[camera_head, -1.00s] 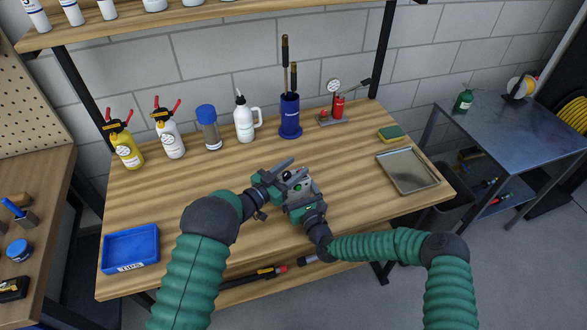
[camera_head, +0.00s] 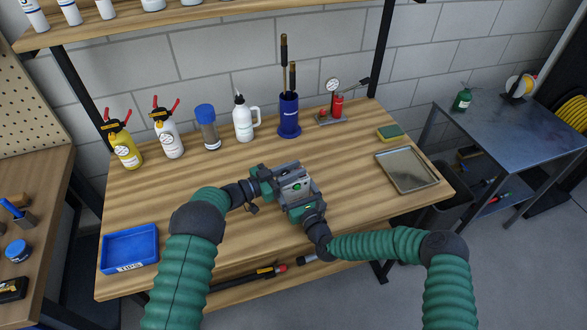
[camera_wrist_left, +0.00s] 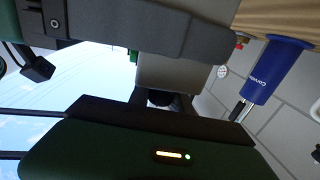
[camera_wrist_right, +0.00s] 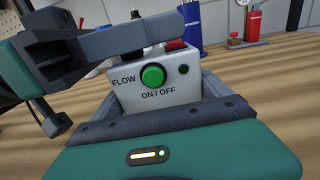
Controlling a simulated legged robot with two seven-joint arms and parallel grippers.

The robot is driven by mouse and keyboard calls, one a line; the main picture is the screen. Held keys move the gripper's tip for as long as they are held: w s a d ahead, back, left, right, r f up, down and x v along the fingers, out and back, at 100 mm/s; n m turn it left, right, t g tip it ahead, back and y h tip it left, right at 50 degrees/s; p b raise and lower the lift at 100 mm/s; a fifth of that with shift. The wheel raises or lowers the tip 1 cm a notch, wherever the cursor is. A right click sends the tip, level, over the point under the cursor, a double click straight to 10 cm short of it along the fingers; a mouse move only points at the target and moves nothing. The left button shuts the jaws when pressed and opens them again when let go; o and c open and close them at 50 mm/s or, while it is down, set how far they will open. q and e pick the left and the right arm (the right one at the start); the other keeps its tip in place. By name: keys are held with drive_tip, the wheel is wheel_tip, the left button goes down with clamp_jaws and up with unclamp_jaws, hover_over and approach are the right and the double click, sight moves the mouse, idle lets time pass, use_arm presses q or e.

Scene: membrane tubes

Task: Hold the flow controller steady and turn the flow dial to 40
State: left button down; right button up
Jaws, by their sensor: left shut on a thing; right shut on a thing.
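The flow controller (camera_wrist_right: 183,92) is a light grey box with a green button marked FLOW and ON/OFF. In the head view it (camera_head: 294,185) is held above the middle of the bench. My right gripper (camera_head: 303,197) is shut on the controller, a finger at each side. My left gripper (camera_head: 285,171) comes from the left and is shut at the controller's top, where the dial is. In the left wrist view a dark round knob (camera_wrist_left: 160,97) shows beside the box. Left fingers mostly hide the dial, and its number cannot be read.
A blue bin (camera_head: 130,248) is at the bench's left front. A metal tray (camera_head: 407,170) and a sponge (camera_head: 390,132) are at the right. Spray bottles and a blue holder (camera_head: 289,115) line the back. The bench around the grippers is clear.

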use_arm(q)
drive_tip(key=shift+a, duration=0.1)
drive_tip(key=c, duration=1.2)
unclamp_jaws()
drive_tip(key=shift+o, duration=0.2)
drive_tip(key=v, duration=1.2)
drive_tip(key=shift+w, duration=0.1)
